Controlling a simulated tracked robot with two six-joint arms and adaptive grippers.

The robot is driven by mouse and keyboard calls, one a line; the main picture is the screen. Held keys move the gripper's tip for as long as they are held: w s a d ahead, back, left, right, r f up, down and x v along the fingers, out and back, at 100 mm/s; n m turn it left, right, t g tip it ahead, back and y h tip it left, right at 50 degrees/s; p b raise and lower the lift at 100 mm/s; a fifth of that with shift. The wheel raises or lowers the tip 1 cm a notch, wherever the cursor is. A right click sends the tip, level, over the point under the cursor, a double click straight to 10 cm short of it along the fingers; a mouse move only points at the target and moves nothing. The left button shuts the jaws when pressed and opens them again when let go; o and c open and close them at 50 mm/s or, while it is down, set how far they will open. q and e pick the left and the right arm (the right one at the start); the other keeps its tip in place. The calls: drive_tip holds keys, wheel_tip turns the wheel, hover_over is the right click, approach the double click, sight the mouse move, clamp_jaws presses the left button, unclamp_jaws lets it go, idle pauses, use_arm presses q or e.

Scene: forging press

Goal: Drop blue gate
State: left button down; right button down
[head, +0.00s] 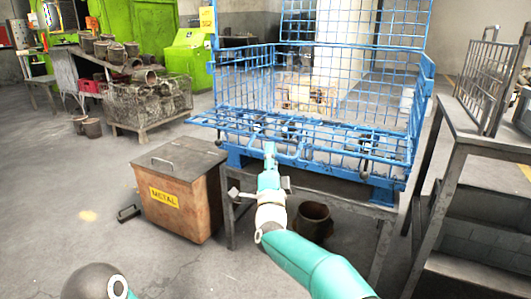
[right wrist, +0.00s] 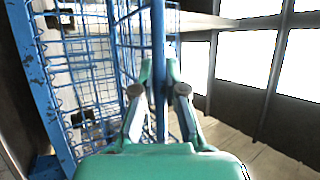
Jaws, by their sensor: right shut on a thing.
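The blue gate (head: 330,140) is the wire-mesh front panel of a blue wire cage (head: 335,75). It appears tilted outward and down at the front of the cage, close to level. My right gripper (head: 269,152) reaches up to the gate's front edge, left of its middle. In the right wrist view, its two fingers (right wrist: 160,75) are closed around a blue bar (right wrist: 158,35), with mesh to the left of it. The exact contact is small in the head view. My left gripper is not in view.
The cage rests on a grey metal stand (head: 232,225). A brown box marked METAL (head: 180,195) stands at left and a rusty pot (head: 312,222) under the stand. A grey metal table (head: 470,130) is close on the right.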

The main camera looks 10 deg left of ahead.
drive_tip(key=shift+d+r, duration=0.15)
drive_tip(key=shift+r, duration=0.2)
drive_tip(key=c, duration=1.2)
unclamp_jaws()
drive_tip(key=shift+s, duration=0.1)
drive_tip(key=shift+f, duration=0.15)
drive_tip(key=shift+s+f, duration=0.2)
drive_tip(key=v, duration=1.1)
drive_tip(key=shift+s, duration=0.2)
drive_tip(key=shift+f, duration=0.1)
